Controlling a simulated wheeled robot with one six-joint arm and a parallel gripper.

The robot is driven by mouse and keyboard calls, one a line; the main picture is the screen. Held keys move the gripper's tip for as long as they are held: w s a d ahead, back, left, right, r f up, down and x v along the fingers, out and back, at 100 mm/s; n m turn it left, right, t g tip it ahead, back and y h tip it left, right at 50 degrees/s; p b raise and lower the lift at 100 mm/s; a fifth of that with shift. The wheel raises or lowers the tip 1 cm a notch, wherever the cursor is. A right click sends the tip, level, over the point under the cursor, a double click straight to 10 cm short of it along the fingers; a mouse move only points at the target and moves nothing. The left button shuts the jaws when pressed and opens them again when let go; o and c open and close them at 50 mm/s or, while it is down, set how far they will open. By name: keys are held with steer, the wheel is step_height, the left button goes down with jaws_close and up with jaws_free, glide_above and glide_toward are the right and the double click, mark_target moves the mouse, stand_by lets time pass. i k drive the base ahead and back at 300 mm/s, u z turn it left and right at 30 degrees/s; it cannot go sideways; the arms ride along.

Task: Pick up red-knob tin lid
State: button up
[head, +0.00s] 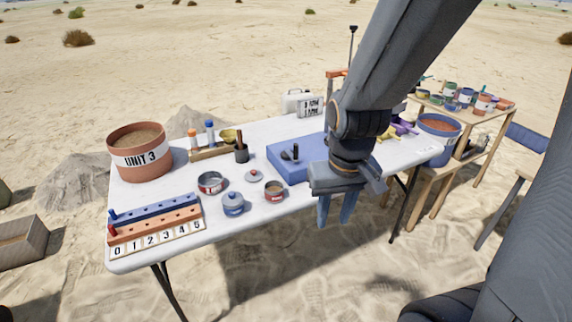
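The red-knob tin lid (254,175) is a small pale disc with a red knob. It lies on the white table (130,240) between two open tins. One tin (211,183), with a red-marked label, stands to its left, and a smaller brown-filled tin (274,191) stands to its lower right. A blue lidded pot (233,205) stands nearer the front edge. My gripper (334,219) points down at the table's front edge, well to the right of the lid. Its two fingers are apart with nothing between them. My arm hides part of the table behind it.
A blue case (283,165) with dark tools lies right of the lid. A numbered peg rack (155,222) and a UNIT 3 bucket (141,155) are at left. A blue-rimmed bucket (438,140) stands at right. White table surface around the lid is partly clear.

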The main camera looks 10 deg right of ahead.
mark_target(254, 175)
steer(key=z, duration=0.25)
steer(key=i, duration=0.6)
steer(key=u, duration=0.55)
steer(key=i, duration=0.75)
steer(key=u, duration=0.75)
